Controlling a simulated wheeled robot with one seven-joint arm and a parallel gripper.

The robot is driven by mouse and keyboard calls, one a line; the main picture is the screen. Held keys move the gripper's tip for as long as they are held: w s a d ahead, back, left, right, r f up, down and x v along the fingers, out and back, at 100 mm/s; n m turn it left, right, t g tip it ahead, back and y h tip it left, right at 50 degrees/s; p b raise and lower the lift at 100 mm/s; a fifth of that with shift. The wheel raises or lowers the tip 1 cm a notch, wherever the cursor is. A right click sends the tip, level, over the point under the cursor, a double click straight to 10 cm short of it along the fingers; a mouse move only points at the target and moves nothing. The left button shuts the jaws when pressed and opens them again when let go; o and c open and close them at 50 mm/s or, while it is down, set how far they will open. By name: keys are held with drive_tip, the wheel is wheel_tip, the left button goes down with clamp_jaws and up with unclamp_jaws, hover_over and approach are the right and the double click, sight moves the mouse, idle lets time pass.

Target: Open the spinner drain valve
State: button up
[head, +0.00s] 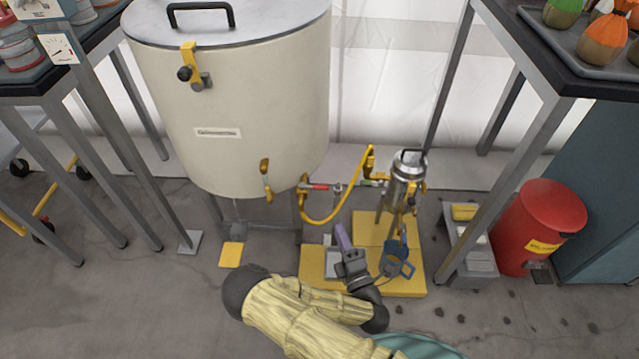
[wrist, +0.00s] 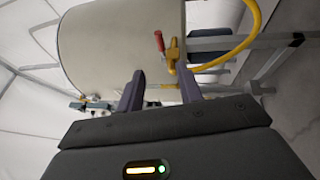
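A large cream drum (head: 230,110) with a grey lid stands at the upper left of the head view; I cannot read its label. A yellow lever fitting (head: 266,180) sits low on its front. A pipe with a red-handled valve (head: 318,187) leaves its lower right side. In the wrist view the drum (wrist: 110,45) is tipped by the camera angle, and a red handle (wrist: 159,41) stands beside a yellow fitting (wrist: 174,52). Which valve is the spinner drain is not clear. My gripper (head: 341,232) is low, below the pipe. Its purple fingers (wrist: 160,84) are apart and empty.
A yellow hose (head: 335,212) loops beside the pipe. A steel canister (head: 408,180) stands right of it, above a yellow platform (head: 408,283). A red bin (head: 540,225) and a table (head: 545,60) are at right. Another table's legs stand at left.

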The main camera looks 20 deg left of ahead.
sight(321, 186)
drive_tip(key=b+x, duration=0.5)
drive_tip(key=x, duration=1.1)
drive_tip(key=shift+a, duration=0.1)
drive_tip(key=shift+w+a+r+b, duration=0.15)
drive_tip(key=shift+w+a+b, duration=0.2)
drive_tip(key=shift+w, duration=0.15)
clamp_jaws()
